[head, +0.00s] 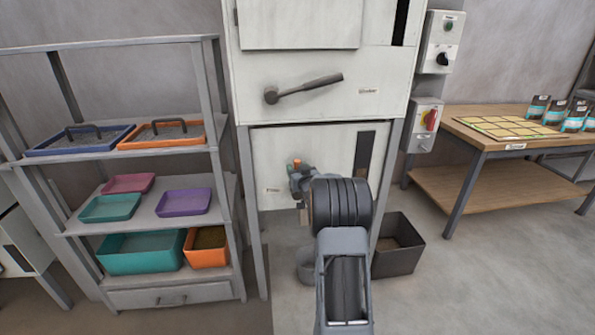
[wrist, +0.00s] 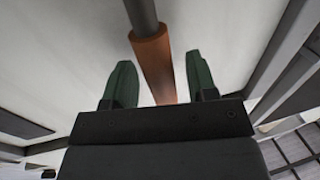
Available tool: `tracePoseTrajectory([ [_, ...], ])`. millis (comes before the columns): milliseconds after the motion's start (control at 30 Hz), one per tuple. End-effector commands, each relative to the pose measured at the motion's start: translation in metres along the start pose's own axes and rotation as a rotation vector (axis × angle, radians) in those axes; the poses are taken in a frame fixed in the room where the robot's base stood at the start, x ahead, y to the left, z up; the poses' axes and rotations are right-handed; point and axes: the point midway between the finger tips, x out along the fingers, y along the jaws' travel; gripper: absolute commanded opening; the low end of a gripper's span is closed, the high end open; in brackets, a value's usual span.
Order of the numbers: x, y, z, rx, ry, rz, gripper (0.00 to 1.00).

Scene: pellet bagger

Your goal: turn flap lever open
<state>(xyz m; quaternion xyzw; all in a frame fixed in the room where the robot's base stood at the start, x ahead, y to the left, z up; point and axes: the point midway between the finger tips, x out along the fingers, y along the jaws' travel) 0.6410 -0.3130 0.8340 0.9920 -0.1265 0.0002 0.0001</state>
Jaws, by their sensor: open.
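In the wrist view a grey rod with a brown-orange grip (wrist: 153,68) comes down from the top; I take it to be the flap lever. The end of the grip lies between the two dark green fingers of my gripper (wrist: 162,80), closer to the left finger. The fingers are apart, and I cannot tell whether either touches the grip. In the head view my gripper (head: 299,180) is in front of the lower white panel (head: 330,142) of the machine. My arm hides much of that area, and only small orange and brown bits show around the gripper.
A grey-handled lever (head: 303,89) sits on the panel above. A control box with a red switch (head: 430,119) is at the right. A dark bin (head: 398,245) stands on the floor below. Shelves with trays (head: 178,135) are left, a wooden table (head: 490,143) right.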

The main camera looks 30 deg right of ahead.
Motion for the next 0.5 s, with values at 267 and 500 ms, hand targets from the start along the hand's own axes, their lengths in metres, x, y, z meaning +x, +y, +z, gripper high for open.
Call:
tracePoseTrajectory([
  [267,0.0029,-0.0001,0.0005,0.000,-0.001,0.000,0.52],
  [500,0.0027,-0.0001,0.0004,0.000,-0.001,0.000,0.38],
])
